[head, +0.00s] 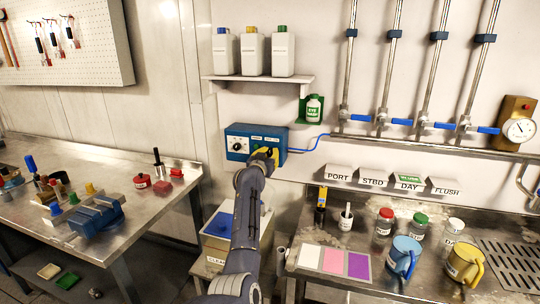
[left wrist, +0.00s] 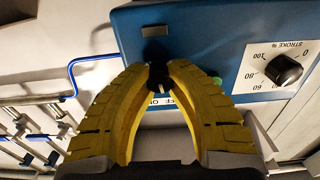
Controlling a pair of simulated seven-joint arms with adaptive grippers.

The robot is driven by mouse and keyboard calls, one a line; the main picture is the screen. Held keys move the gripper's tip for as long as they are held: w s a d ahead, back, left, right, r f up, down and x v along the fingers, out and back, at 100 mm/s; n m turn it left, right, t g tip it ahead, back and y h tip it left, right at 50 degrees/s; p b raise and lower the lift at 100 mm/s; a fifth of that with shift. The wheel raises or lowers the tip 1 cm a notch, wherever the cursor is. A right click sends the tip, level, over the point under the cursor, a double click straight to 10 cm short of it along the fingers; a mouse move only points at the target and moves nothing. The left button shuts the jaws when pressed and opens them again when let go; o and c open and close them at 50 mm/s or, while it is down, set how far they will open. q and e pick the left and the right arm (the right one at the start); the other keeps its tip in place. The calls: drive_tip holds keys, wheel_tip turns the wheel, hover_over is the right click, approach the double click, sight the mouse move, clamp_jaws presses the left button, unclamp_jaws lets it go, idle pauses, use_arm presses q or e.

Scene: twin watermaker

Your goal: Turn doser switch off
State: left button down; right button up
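The doser is a blue box (head: 240,142) on the wall in the head view. Its blue and pale front also fills the upper part of the left wrist view (left wrist: 205,28). My left gripper (head: 268,154) is at the right part of the doser front. In the left wrist view its yellow fingertips (left wrist: 159,70) are close together around the small dark doser switch (left wrist: 155,82), with its pale tip between the fingers. Lettering beside the switch is partly hidden, so its setting is unclear. My right gripper is not in view.
A black stroke knob (left wrist: 284,70) is beside the switch on the doser. A blue tube (head: 312,143) leaves the doser on the right. A shelf (head: 258,79) with white bottles hangs above. A bench (head: 330,285) stands below right.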

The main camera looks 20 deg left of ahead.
use_arm(q)
drive_tip(key=shift+f, duration=0.15)
drive_tip(key=n, duration=0.4)
drive_tip(key=shift+d+f, duration=0.1)
idle(0.4)
drive_tip(key=c, duration=1.1)
unclamp_jaws()
drive_tip(key=s, duration=1.2)
